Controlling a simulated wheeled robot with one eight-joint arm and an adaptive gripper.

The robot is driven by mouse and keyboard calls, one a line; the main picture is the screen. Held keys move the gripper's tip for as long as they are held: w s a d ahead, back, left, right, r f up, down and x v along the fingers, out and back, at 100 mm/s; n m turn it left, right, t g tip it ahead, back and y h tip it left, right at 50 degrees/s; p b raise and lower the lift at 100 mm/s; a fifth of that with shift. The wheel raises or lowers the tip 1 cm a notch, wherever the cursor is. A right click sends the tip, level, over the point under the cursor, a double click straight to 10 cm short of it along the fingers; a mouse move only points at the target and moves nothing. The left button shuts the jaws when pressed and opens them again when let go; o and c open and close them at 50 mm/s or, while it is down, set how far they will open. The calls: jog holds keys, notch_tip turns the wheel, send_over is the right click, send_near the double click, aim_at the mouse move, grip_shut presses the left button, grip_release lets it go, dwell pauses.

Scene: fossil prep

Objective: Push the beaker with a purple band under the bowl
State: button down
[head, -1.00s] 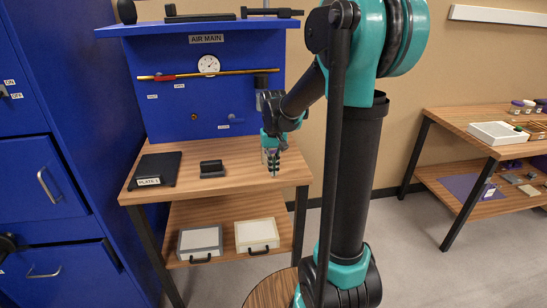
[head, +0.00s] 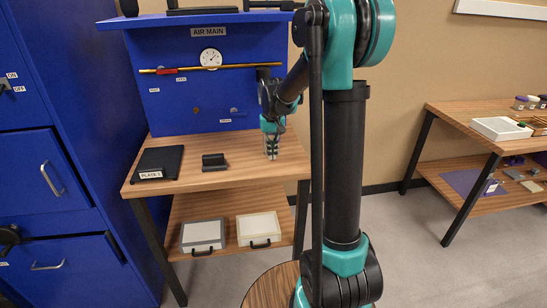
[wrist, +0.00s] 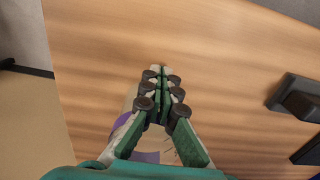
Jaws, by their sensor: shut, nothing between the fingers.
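My gripper (head: 272,157) is shut and empty, fingers pointing down over the right part of the wooden bench. In the wrist view my gripper (wrist: 163,72) shows its fingertips together. A pale, see-through shape with a purple band, apparently the beaker (wrist: 123,120), shows behind and left of the fingers; they hide much of it. I cannot tell whether they touch it. In the head view the beaker is not clearly seen. A dark fitting (head: 264,73) at the right end of the brass pipe, partly behind my arm, may be the bowl.
The bench top (head: 235,175) also holds a black plate (head: 158,163) and a small black block (head: 214,162). The blue panel (head: 200,110) closes off the back. Two cases (head: 203,235) lie on the lower shelf. Bare wood lies between the block and my gripper.

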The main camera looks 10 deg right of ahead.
jog(key=w, duration=1.2)
jog(key=shift+w, duration=0.15)
